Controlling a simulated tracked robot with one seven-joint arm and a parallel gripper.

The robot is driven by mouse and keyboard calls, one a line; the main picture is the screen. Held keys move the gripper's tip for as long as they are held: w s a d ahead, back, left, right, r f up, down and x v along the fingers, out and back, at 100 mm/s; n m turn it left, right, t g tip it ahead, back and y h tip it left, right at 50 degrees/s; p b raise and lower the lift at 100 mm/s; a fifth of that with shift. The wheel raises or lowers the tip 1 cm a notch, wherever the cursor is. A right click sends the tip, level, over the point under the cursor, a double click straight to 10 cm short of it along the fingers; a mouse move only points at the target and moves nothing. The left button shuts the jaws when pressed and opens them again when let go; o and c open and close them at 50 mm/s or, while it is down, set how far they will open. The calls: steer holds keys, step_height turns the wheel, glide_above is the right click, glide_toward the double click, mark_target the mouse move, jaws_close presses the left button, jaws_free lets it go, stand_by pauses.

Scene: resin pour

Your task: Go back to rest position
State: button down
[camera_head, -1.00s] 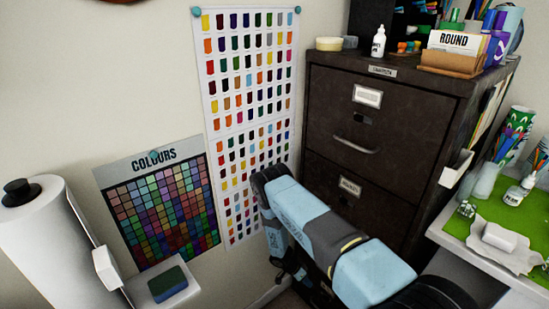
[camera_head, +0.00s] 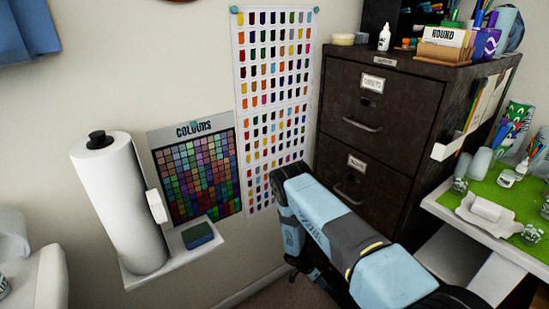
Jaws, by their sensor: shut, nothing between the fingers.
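My blue and black arm (camera_head: 345,230) reaches in from the lower right, bends at an elbow left of the cabinet, and folds down behind itself. Small dark parts of it show below the bend, but I cannot make out the fingers there. My gripper is not clearly in view and seems hidden behind the arm or below the frame. I see nothing held by the arm.
A dark filing cabinet (camera_head: 370,125) stands close behind the arm. A green-topped worktable (camera_head: 510,200) with bottles and a white block is at right. At left, a wall shelf (camera_head: 150,278) holds a paper roll (camera_head: 120,205) and a sponge (camera_head: 197,235).

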steer(key=w+a+r+y, duration=0.1)
steer(key=w+r, duration=0.3)
steer(key=r, duration=0.5)
steer(key=w+r+n, duration=0.1)
steer(key=w+r, duration=0.2)
steer(key=r, duration=0.6)
steer(key=w+a+r+y, duration=0.1)
steer(key=w+r, duration=0.3)
steer(key=r, duration=0.5)
step_height(320, 180, up, 28)
steer(key=s+d+n+t+y, duration=0.2)
steer(key=n, duration=0.1)
steer(key=s+d+r+n+t+y, duration=0.1)
steer(key=s+r+n, duration=0.1)
steer(key=s+r, duration=0.65)
steer(key=s+d+r+n+t+y, duration=0.15)
steer(key=s+r, duration=0.45)
steer(key=r, duration=0.6)
steer(key=s+r+n+t, duration=0.1)
steer(key=s+r, duration=0.3)
steer(key=s, duration=0.7)
steer(key=s+r+n+t, duration=0.2)
steer(key=s+r+n, duration=0.1)
steer(key=s, duration=0.8)
steer(key=shift+d+r+n+y, duration=0.15)
steer(key=shift+r+n+y, duration=0.2)
steer(key=shift+r, duration=0.25)
